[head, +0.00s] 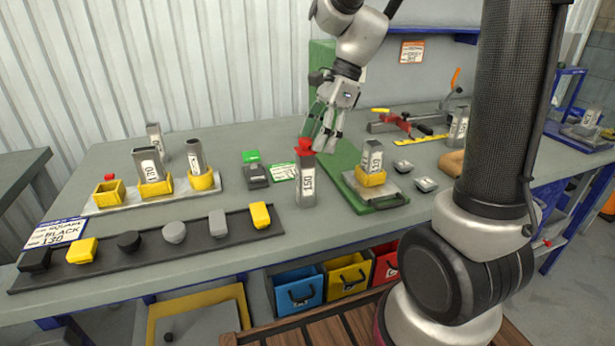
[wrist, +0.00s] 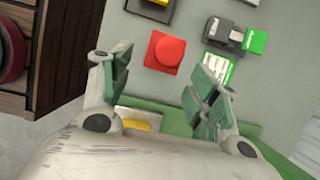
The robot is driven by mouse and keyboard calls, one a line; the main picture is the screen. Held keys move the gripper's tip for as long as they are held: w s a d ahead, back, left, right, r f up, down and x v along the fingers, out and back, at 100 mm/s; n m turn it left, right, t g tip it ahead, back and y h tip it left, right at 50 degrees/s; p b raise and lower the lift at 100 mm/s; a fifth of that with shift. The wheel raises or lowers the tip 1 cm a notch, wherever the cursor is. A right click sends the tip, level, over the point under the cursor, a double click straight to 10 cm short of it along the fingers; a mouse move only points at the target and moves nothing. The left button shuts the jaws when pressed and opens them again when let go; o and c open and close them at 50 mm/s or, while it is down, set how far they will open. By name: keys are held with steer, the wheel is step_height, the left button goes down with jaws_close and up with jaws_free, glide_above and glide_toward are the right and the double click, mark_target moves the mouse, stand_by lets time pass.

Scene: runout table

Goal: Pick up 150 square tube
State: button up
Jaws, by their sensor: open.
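A grey square tube (head: 306,184) stands upright near the middle of the table; its white label seems to read 150, turned sideways. A red piece (head: 304,146) shows at its top. In the wrist view a red square piece with a round top (wrist: 167,53) lies ahead of the fingers, and no tube side shows below it. My gripper (head: 325,140) is above and just right of the tube, pointing down. In the wrist view my gripper (wrist: 165,88) is open, with nothing between its fingers. I cannot tell whether the red piece sits on the tube.
A green board (head: 340,165) bears another tube (head: 373,157) in a yellow holder, close right. Left are tubes in yellow holders (head: 153,188) and a dark strip of caps (head: 150,245). Black and green blocks (head: 256,177) stand just left. Clamps (head: 395,122) lie behind right.

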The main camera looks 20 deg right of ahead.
mark_target(305, 165)
steer(key=x, duration=0.8)
steer(key=shift+a+f, duration=0.1)
steer(key=c, duration=1.2)
